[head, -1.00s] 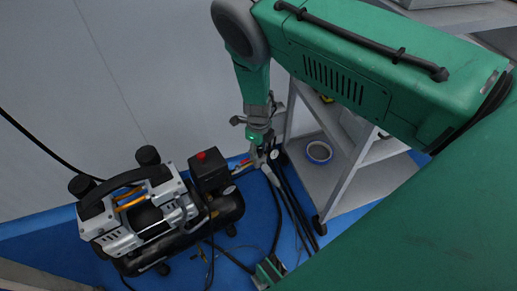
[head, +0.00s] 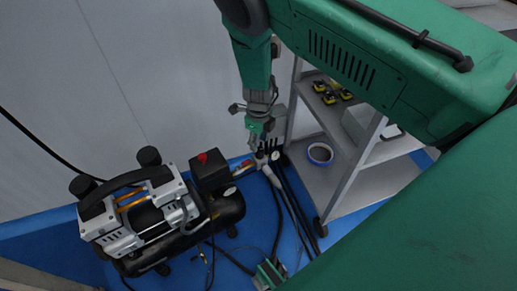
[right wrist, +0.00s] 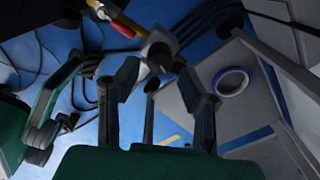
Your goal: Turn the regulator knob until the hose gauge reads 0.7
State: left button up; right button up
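My right gripper (head: 257,142) reaches down beside the compressor's right end, above the hose fittings (head: 262,160). A pale grey blocky fitting with a dark round centre (right wrist: 158,50), possibly the regulator knob, shows between and beyond the fingertips. I cannot tell whether either finger touches it. A small pale round face (head: 275,155), perhaps the gauge, is beside the fittings; its reading is too small to read. A green and grey piece (head: 268,274) at the bottom edge may be my left gripper; its fingers are unclear.
The compressor (head: 140,215) stands on the blue floor by the grey wall. A grey shelf cart (head: 345,185) stands close on the right, with a blue-rimmed roll (head: 320,153) and yellow-black items (head: 330,92). Black hoses (head: 290,200) run along the floor between them.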

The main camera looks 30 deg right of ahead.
aim_at(259, 149)
notch_tip(259, 149, up, 7)
jog(key=shift+f, duration=0.15)
dwell(0.5)
jog(key=s+d+f+n+h, duration=0.15)
jog(key=s+f+n, duration=0.25)
jog(key=s+n, duration=0.45)
jog(key=s+d+f+n+h, duration=0.1)
jog(key=s+d+f+n, duration=0.2)
jog(key=s+n, duration=0.6)
jog(key=s+a+n+y, duration=0.2)
jog(key=s+a+n, duration=0.5)
jog(key=s+n, duration=0.55)
notch_tip(259, 149, up, 18)
jog(key=n+p, duration=0.2)
jog(key=p, duration=1.5)
jog(key=shift+s+a+t, duration=0.2)
jog(key=shift+a+t, duration=0.1)
jog(key=shift+a, duration=0.1)
